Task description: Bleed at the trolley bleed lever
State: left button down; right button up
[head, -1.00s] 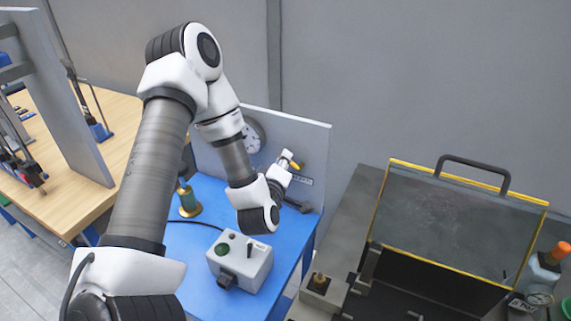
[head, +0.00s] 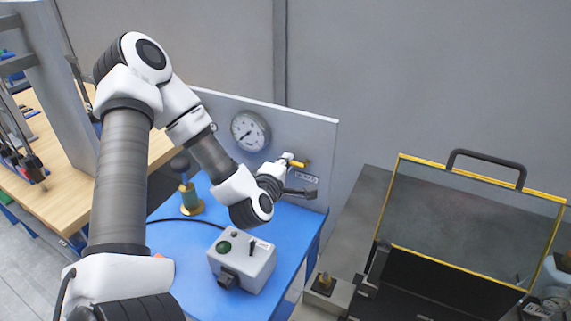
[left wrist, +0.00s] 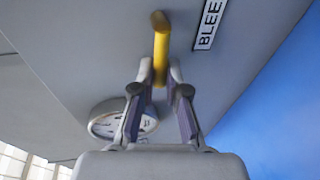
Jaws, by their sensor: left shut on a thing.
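The yellow bleed lever (head: 299,163) sticks out from the grey upright panel (head: 318,138) behind the blue trolley, beside a label of which "BLEE" (left wrist: 209,22) is readable in the left wrist view. My left gripper (head: 288,160) is at the lever, in front of the panel. In the left wrist view the fingertips of my left gripper (left wrist: 160,72) are shut on the near end of the yellow lever (left wrist: 161,42); its far end shows beyond them. My right gripper is not in view.
A round gauge (head: 250,131) sits on the panel left of the lever. On the blue trolley top (head: 205,243) stand a grey box (head: 243,262) with a green button and a brass-based fitting (head: 190,199). A yellow-edged clear cover (head: 470,220) stands at the right.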

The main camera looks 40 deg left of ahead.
aim_at(291, 125)
pick_arm(q)
jog(key=c, duration=1.2)
grip_release()
jog(key=shift+w, duration=0.1)
notch_tip(291, 125, up, 10)
jog(key=shift+f, duration=0.1)
